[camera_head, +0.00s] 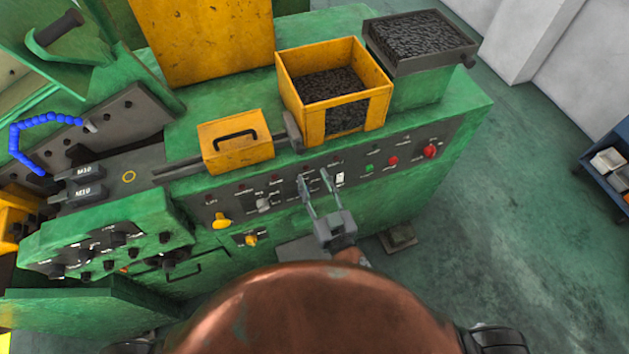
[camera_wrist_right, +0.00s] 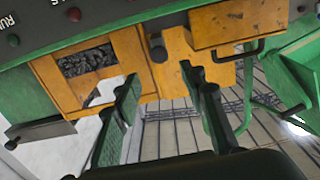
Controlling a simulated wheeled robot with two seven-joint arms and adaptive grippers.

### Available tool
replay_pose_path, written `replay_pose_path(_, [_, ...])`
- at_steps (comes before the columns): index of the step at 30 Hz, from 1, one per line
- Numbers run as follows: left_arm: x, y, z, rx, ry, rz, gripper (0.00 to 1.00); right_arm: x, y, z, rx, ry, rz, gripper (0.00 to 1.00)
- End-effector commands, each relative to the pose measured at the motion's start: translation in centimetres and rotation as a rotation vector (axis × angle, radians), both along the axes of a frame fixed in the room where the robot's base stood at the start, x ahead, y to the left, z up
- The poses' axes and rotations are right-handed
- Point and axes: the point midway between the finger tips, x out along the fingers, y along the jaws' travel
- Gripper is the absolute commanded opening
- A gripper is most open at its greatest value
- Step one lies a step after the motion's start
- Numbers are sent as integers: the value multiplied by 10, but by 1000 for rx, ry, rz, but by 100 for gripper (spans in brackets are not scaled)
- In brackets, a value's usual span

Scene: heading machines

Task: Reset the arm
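My right gripper (camera_head: 315,184) reaches up from the lower middle of the head view, in front of the dark control panel (camera_head: 270,190) of the green machine. Its two fingers are spread with a gap and nothing between them. In the right wrist view the same gripper (camera_wrist_right: 163,84) shows two green-grey fingers standing apart and empty. Beyond them is the yellow bin (camera_wrist_right: 95,62) with dark small parts. I cannot tell whether a fingertip touches the panel. My left gripper is not in view.
The yellow bin (camera_head: 376,108) and a yellow box with a handle (camera_head: 235,155) sit on the machine above the panel. A dark tray of parts (camera_head: 420,38) stands behind right. Buttons and yellow knobs (camera_head: 221,221) line the panel. Green floor (camera_head: 500,230) is open at right.

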Motion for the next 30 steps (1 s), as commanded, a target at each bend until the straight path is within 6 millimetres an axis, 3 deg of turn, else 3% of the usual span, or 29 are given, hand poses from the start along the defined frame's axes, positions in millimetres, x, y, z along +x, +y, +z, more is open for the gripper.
replay_pose_path(11, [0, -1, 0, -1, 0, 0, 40, 0, 0, -1, 0, 1, 0, 38])
replay_pose_path(14, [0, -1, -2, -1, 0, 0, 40, 4, 0, -14, -15, 16, 0, 38])
replay_pose_path(17, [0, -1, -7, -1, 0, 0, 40, 13, 0, -55, -55, 65, 2, 38])
replay_pose_path(20, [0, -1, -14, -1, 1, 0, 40, 23, -5, -120, -114, 143, 4, 38])
replay_pose_path(25, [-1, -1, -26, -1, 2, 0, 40, 31, -26, -244, -213, 299, 5, 38])
replay_pose_path(30, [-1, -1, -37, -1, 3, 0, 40, 19, -60, -364, -287, 459, 1, 38])
